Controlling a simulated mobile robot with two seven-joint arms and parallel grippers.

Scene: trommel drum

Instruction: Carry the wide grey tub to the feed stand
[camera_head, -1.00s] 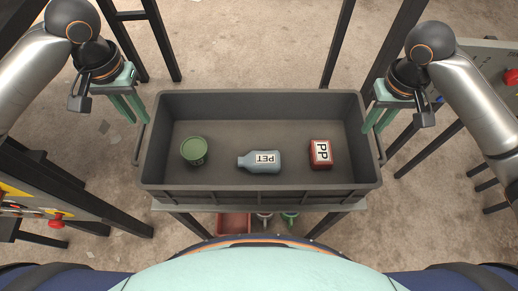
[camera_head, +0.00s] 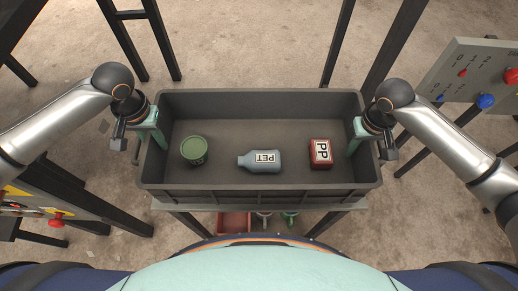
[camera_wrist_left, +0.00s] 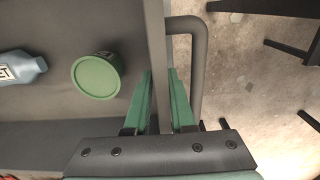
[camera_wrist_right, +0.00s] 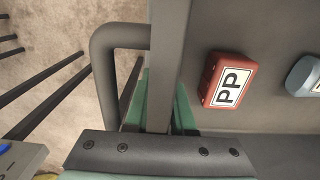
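The wide grey tub (camera_head: 260,103) sits level on a stand in the middle of the head view. It holds a green can (camera_head: 194,150), a blue-grey PET bottle (camera_head: 260,161) and a red PP block (camera_head: 321,153). My left gripper (camera_head: 153,140) is over the tub's left wall, its green fingers (camera_wrist_left: 160,100) open on either side of the rim, with the side handle beside them. My right gripper (camera_head: 365,140) straddles the right wall (camera_wrist_right: 160,90) the same way, its fingers open. I cannot pick out the feed stand for certain.
A yellow panel with a red button (camera_head: 56,218) is at the lower left. A grey control panel (camera_head: 460,65) with red and blue knobs stands at the right. A red bin (camera_head: 233,223) and small cups are under the tub. Dark frame legs rise behind it.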

